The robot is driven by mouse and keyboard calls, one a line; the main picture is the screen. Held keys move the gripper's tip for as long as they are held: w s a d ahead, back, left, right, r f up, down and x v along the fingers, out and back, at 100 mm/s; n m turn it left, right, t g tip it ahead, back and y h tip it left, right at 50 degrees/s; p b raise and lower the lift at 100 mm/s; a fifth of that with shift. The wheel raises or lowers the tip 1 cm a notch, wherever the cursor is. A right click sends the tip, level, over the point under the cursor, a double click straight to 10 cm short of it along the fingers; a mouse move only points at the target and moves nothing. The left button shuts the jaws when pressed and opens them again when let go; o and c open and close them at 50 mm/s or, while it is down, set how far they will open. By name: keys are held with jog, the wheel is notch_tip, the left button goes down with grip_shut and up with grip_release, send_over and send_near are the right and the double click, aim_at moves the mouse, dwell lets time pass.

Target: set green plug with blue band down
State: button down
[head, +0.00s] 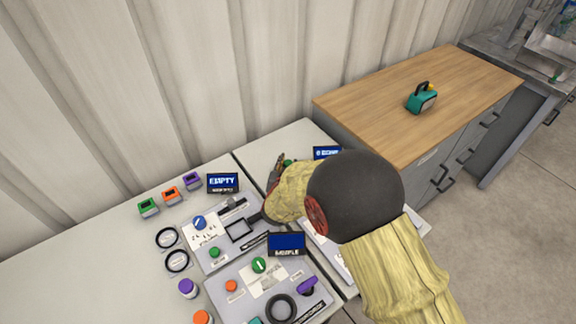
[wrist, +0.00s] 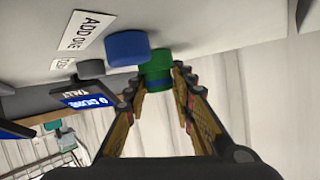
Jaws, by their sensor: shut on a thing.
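The green plug with a blue band (wrist: 157,72) is between the fingers of my gripper (wrist: 158,82) in the wrist view, and the gripper is shut on it. A blue cylinder (wrist: 127,47) is right beside the plug in the wrist view. I cannot tell whether they touch, or whether the plug touches the light surface.
In the wrist view, an "ADD ONE" label (wrist: 87,30), a dark knob (wrist: 90,68) and a blue-screened display (wrist: 88,99) are near. In the head view, a display reading "EMPTY" (head: 222,182) and another reading "SAMPLE" (head: 286,243) stand left of my arm. The wooden cabinet top (head: 440,75) is mostly clear.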

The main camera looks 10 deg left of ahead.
jog(key=c, duration=1.5)
grip_release()
